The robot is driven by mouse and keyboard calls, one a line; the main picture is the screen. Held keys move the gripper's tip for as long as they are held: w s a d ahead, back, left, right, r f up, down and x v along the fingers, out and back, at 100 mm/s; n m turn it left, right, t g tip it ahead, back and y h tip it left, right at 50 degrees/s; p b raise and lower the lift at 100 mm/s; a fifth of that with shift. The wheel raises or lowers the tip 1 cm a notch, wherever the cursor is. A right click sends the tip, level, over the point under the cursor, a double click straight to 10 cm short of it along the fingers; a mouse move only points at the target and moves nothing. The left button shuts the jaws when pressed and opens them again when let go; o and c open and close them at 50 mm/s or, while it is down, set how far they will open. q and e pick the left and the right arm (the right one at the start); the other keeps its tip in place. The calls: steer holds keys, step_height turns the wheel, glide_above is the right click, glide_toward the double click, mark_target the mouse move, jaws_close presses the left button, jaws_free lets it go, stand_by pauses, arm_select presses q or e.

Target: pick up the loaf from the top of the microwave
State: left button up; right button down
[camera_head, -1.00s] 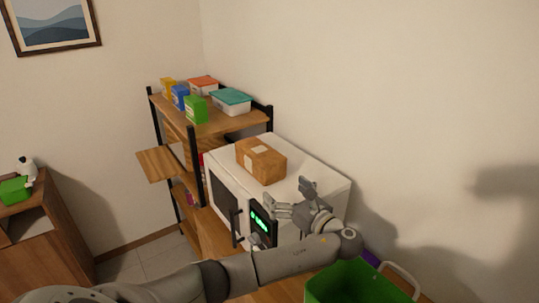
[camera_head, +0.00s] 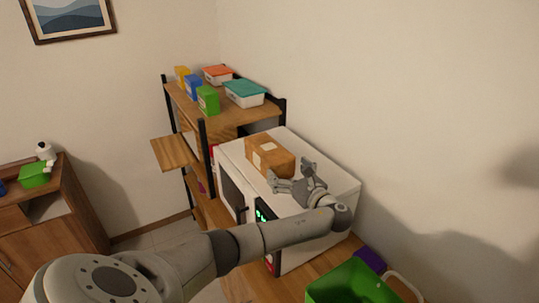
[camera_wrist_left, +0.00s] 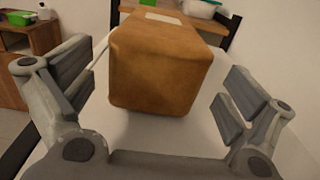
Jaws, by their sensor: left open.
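The loaf (camera_head: 268,156) is a brown block with a pale label, lying on top of the white microwave (camera_head: 325,193). In the left wrist view the loaf (camera_wrist_left: 160,68) stands between and just beyond the fingers, with its near end facing me. My left gripper (camera_head: 291,178) is open at the near right end of the loaf, its fingers spread to either side. In the left wrist view the left gripper (camera_wrist_left: 150,95) shows gaps between both fingers and the loaf. My right gripper is not in view.
A shelf (camera_head: 236,116) beyond the microwave holds several boxes and a teal-lidded container (camera_head: 245,93). A green bin (camera_head: 350,285) stands at the near right. A wall runs close behind the microwave. A wooden cabinet (camera_head: 50,235) is at the left.

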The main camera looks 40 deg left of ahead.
mark_target(269, 157)
arm_select(q)
steer(key=shift+p+x, duration=0.3)
steer(key=shift+x, duration=1.2)
steer(key=shift+s+d, duration=0.1)
steer(key=c, duration=1)
steer(key=shift+c, duration=0.7)
steer(key=shift+r, duration=0.1)
